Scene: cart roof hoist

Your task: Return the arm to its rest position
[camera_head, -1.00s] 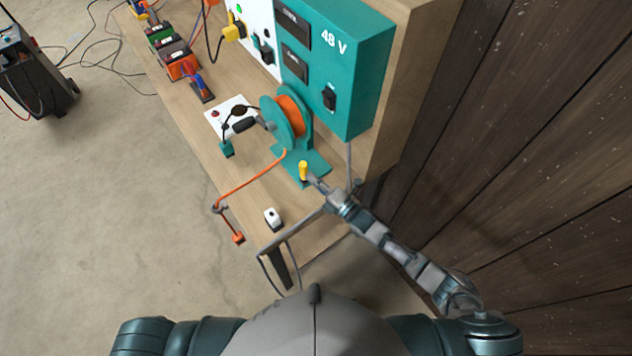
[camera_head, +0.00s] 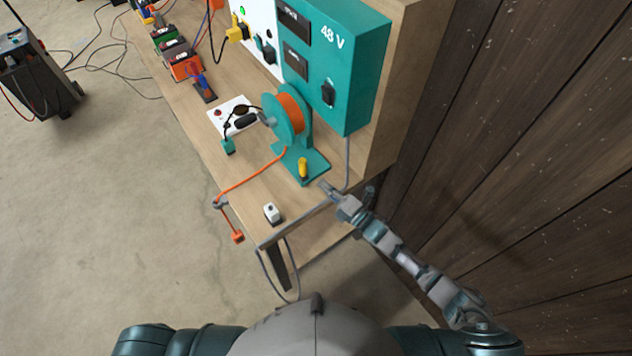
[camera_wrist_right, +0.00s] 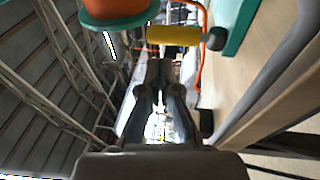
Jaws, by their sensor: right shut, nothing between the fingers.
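My right gripper (camera_head: 325,187) is shut and empty over the near right part of the bench, just to the right of the winch's teal base plate (camera_head: 312,176). In the right wrist view its two fingers (camera_wrist_right: 158,68) meet, with nothing between them. My right arm reaches in from the lower right. My left gripper is not in view.
The winch drum (camera_head: 292,114) carries orange rope running to an orange block (camera_head: 237,237) past the bench edge. A white switch box (camera_head: 272,213) sits near the front. A teal 48 V cabinet (camera_head: 352,75) stands behind. A dark plank wall (camera_head: 500,180) is at the right.

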